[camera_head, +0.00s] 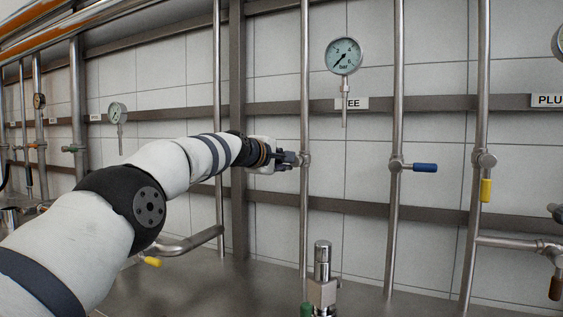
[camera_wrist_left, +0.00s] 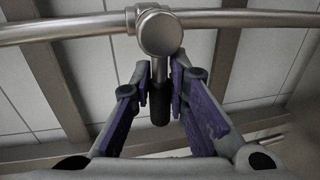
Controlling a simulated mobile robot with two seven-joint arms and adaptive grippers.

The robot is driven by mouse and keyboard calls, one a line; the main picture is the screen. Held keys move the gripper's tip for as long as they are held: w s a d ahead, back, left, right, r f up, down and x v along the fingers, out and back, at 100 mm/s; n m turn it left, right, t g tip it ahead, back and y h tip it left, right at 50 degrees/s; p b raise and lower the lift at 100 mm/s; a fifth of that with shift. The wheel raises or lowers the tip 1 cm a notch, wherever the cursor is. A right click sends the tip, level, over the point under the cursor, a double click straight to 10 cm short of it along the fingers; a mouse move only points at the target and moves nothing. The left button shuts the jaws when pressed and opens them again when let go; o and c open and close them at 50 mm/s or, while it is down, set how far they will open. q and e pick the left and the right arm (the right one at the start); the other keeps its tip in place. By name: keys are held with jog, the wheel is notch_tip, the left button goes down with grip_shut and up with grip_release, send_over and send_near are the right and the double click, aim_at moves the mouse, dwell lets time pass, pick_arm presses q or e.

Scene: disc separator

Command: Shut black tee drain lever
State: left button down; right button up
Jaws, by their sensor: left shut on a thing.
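The black lever (camera_wrist_left: 160,104) hangs from a round metal valve hub (camera_wrist_left: 160,33) on a steel pipe (camera_wrist_left: 235,19) in the left wrist view. It stands across the pipe. My left gripper (camera_wrist_left: 161,92) has its purple-padded fingers on either side of the black grip and is shut on it. In the head view my left gripper (camera_head: 291,159) reaches from the left to the valve (camera_head: 305,160) on the upright pipe. The lever is mostly hidden by the fingers there. A label ending in "EE" (camera_head: 353,103) is on the rail to the right. My right gripper is not in view.
A blue lever (camera_head: 425,168) and a yellow lever (camera_head: 486,190) are on pipes to the right. A pressure gauge (camera_head: 343,56) hangs above the label. A metal fitting (camera_head: 322,280) rises below. A brown lever (camera_head: 555,288) is at the far right.

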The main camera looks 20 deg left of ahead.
pick_arm(q)
jog(key=shift+a+r, duration=0.1)
jog(key=shift+r, duration=0.05)
jog(key=c, duration=1.5)
grip_release()
jog(key=shift+c, duration=0.2)
jog(key=shift+s, duration=0.1)
jog(key=shift+s+a+r, duration=0.1)
jog(key=shift+s, duration=0.15)
jog(key=s+r, duration=0.1)
jog(key=s, duration=0.5)
jog(key=shift+s, duration=0.3)
